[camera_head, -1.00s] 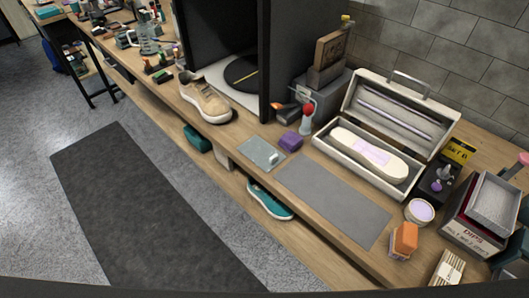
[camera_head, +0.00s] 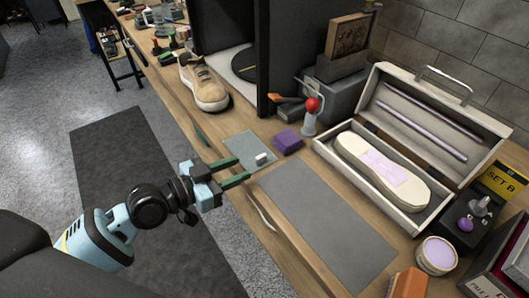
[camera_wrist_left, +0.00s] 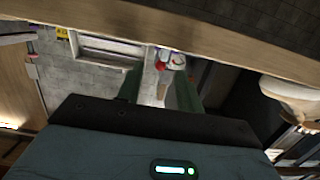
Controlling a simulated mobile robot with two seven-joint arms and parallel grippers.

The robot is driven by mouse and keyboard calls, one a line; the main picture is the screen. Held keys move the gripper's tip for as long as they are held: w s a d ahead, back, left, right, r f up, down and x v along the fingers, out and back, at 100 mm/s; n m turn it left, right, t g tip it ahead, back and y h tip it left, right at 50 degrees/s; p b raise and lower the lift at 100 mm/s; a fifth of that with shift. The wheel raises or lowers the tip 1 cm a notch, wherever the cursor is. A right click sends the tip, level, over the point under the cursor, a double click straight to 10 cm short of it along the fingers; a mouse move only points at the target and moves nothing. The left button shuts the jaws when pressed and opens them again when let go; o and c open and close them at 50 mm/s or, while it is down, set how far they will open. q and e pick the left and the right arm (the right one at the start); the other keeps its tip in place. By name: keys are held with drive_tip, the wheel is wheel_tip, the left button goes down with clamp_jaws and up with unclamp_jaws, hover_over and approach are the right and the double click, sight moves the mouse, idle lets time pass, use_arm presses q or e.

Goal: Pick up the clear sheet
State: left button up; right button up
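The clear sheet (camera_head: 240,142) is a small greyish see-through rectangle lying flat near the front edge of the workbench. A small white block (camera_head: 261,158) sits on its right part. My left gripper (camera_head: 239,170) is open, its two dark green fingers pointing right at the bench's front edge, just in front of the sheet. I see nothing held between them. The left wrist view shows the open fingers (camera_wrist_left: 160,92) spread apart; I cannot make out the sheet there. My right gripper is not in view.
A grey mat (camera_head: 325,225) lies right of the sheet. Behind are a purple block (camera_head: 288,141), a red-topped holder (camera_head: 311,112) and an open case (camera_head: 408,209) with a pale insole (camera_head: 350,150). A tan sneaker (camera_head: 205,84) stands at left. Open floor lies in front.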

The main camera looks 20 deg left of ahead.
sight(256, 159)
use_arm(q)
drive_tip(key=shift+w+d, duration=0.2)
drive_tip(key=shift+w, duration=0.35)
drive_tip(key=shift+x, duration=0.9)
drive_tip(key=shift+p+x, duration=0.55)
drive_tip(key=shift+x, duration=2)
drive_tip(key=shift+a, duration=0.1)
clamp_jaws()
